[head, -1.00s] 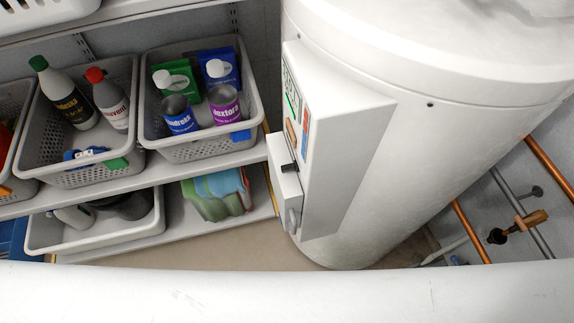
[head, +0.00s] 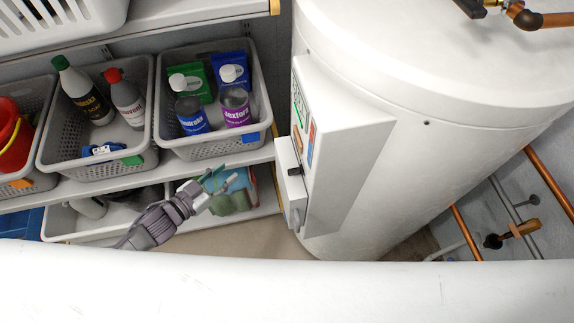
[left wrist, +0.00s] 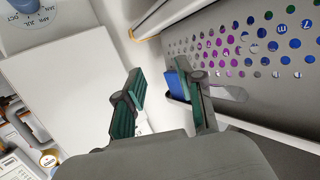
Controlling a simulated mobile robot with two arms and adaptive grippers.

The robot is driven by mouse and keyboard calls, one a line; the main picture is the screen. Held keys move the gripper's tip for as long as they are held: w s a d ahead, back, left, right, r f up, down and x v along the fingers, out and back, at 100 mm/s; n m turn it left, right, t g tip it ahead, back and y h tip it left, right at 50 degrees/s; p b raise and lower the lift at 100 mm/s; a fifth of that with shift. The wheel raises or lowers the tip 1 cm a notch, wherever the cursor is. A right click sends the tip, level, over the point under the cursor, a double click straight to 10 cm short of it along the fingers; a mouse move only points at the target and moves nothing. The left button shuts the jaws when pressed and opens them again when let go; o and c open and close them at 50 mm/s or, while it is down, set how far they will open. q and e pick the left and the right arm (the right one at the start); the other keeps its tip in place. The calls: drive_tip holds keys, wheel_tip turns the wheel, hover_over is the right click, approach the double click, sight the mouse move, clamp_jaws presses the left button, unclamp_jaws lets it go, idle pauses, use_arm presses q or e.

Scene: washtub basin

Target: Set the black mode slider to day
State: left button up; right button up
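The black mode slider (head: 294,171) sits on the small light-grey box (head: 288,180) at the left side of the white boiler's control panel (head: 335,150). My left gripper (head: 222,190) is in front of the lower shelf, to the left of the slider and apart from it. Its two green-padded fingers stand apart with nothing between them, as the left wrist view (left wrist: 160,100) also shows. The slider cannot be made out for certain in the left wrist view. My right gripper is in neither view.
Grey baskets (head: 205,148) of bottles and packets stand on the shelf at the left. The white boiler (head: 440,120) fills the right side, with copper pipes (head: 548,183) beyond it. A broad white surface (head: 290,295) crosses the front. Floor shows between the shelf and the boiler.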

use_arm(q)
wheel_tip(320, 180, up, 6)
drive_tip(key=s+d+m+g+h, duration=0.2)
drive_tip(key=m+h, duration=0.1)
drive_tip(key=h, duration=0.1)
drive_tip(key=m+g+h+p, duration=0.1)
drive_tip(key=m+g+h, duration=0.3)
drive_tip(key=g, duration=0.2)
approach(288, 174)
drive_tip(key=shift+f+p+x, duration=0.15)
drive_tip(key=shift+p+x, duration=0.65)
drive_tip(key=shift+x, duration=1.65)
drive_tip(key=shift+f+p+x, duration=0.1)
drive_tip(key=shift+p+x, duration=0.65)
drive_tip(key=shift+x, duration=1.75)
drive_tip(key=shift+w+a, duration=0.1)
drive_tip(key=shift+w, duration=0.05)
clamp_jaws()
